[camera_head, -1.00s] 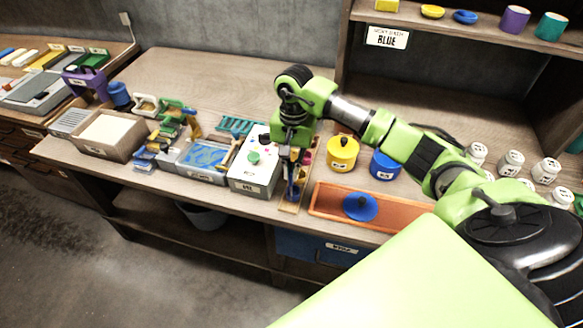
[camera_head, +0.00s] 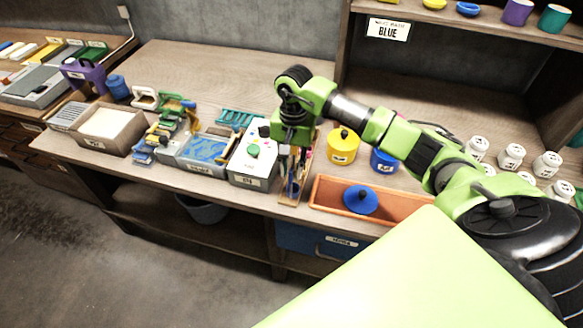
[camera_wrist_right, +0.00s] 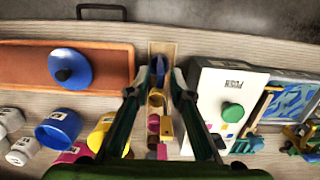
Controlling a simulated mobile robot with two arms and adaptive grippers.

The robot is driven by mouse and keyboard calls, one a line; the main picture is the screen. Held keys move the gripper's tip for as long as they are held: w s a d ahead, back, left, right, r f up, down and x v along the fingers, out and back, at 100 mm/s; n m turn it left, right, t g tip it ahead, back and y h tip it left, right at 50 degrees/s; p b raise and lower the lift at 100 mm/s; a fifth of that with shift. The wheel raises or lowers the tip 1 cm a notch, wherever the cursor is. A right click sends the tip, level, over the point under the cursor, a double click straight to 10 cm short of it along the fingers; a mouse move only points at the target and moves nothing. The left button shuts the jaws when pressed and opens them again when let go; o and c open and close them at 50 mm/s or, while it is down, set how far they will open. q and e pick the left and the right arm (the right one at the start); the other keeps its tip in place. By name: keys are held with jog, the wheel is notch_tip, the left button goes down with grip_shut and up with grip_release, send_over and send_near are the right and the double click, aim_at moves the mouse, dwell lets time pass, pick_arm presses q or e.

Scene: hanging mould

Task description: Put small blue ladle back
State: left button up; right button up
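The small blue ladle (camera_wrist_right: 158,68) shows as a blue bowl at the near end of a narrow wooden holder (camera_wrist_right: 162,48) in the right wrist view. Several other small coloured ladles, yellow and red (camera_wrist_right: 154,122), line the same holder behind it. My right gripper (camera_wrist_right: 158,88) points down over the holder, one finger on each side of the row. The fingers stand apart, with the blue ladle between their tips. In the head view the blue ladle (camera_head: 292,189) is partly hidden by the right gripper (camera_head: 296,172). My left gripper is not in view.
A white box with a green knob (camera_head: 254,168) stands close left of the holder. An orange tray (camera_head: 325,195) with a blue lid (camera_head: 360,199) lies close right. Yellow (camera_head: 343,147) and blue (camera_head: 384,161) pots stand behind the tray. The bench behind the boxes is clear.

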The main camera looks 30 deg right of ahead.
jog(key=shift+r, duration=0.1)
jog(key=shift+r+p, duration=0.5)
jog(key=shift+p, duration=0.2)
jog(key=shift+w+r, duration=0.1)
jog(key=shift+r, duration=0.2)
notch_tip(320, 180, up, 11)
jog(key=b, duration=0.4)
jog(key=shift+w+d+r, duration=0.2)
jog(key=shift+w+d, duration=0.05)
jog(key=shift+d, duration=0.15)
